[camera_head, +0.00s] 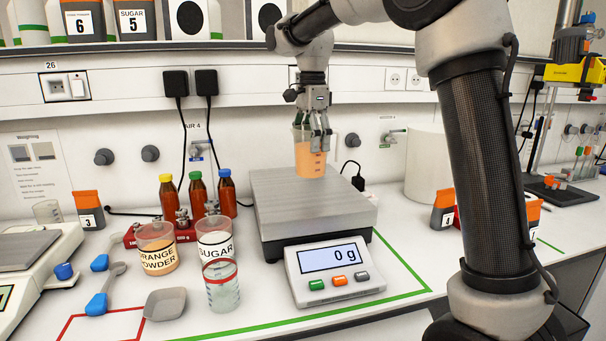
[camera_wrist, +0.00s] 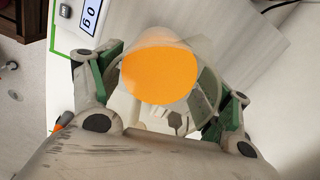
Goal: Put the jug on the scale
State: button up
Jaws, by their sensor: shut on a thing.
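The jug (camera_head: 309,161) is clear and holds orange liquid. My gripper (camera_head: 315,138) is shut on it and holds it upright over the rear part of the scale's grey plate (camera_head: 305,202). The scale's display (camera_head: 330,258) reads 0 g. From this angle I cannot tell how small the gap is between the jug's bottom and the plate. In the wrist view the orange liquid (camera_wrist: 160,75) shows from above, with my fingers on both sides of the jug; part of the jug is hidden by the gripper.
An orange powder cup (camera_head: 156,250), a sugar cup (camera_head: 214,247) and a clear beaker (camera_head: 222,289) stand left of the scale. Several capped bottles (camera_head: 197,193) stand behind them. A white cylinder (camera_head: 428,165) stands to the right. The rest of the scale plate is clear.

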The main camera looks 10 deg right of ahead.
aim_at(311, 164)
jog(key=shift+f, duration=3.25)
jog(key=shift+f, duration=0.1)
jog(key=o, duration=1.4)
